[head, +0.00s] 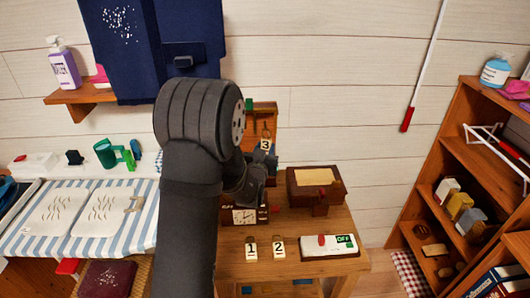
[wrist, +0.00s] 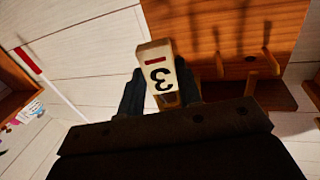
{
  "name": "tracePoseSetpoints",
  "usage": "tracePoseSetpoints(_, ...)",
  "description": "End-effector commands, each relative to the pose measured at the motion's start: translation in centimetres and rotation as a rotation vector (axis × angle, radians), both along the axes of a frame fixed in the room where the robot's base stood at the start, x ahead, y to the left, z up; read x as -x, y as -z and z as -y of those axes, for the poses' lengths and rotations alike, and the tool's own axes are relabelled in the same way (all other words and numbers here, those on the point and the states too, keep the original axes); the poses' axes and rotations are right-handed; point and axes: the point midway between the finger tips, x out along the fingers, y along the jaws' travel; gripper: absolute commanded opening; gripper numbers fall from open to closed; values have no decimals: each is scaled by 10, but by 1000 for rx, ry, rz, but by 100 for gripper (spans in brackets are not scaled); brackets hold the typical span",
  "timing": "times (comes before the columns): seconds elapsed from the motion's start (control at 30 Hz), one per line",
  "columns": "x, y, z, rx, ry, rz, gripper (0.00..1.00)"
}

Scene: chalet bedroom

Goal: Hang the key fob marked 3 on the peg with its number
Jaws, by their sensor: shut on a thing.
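The key fob marked 3 (head: 265,145) is a pale tag with a black number. My gripper (head: 262,172) is shut on it and holds it up above the table. In the wrist view the fob (wrist: 158,72) is between the two fingers of my gripper (wrist: 160,92), its 3 upside down and a red bar beside the number. The wooden peg board (head: 265,108) is behind the fob in the head view, partly hidden by my arm. In the wrist view the board (wrist: 215,30) shows wooden pegs (wrist: 268,60) at the right. I cannot read any peg numbers.
Fobs 1 (head: 251,249) and 2 (head: 279,247) lie on the wooden table (head: 290,270). A dark blue cloth item (head: 120,50) hangs at the upper left.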

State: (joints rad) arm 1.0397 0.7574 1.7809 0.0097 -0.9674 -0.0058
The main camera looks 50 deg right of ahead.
Motion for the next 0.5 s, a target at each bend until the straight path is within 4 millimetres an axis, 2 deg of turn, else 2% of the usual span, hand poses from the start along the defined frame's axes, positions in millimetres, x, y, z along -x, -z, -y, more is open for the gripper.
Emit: tracePoseSetpoints(0.5, -23, 2, 22, 2, -1, 1, 10)
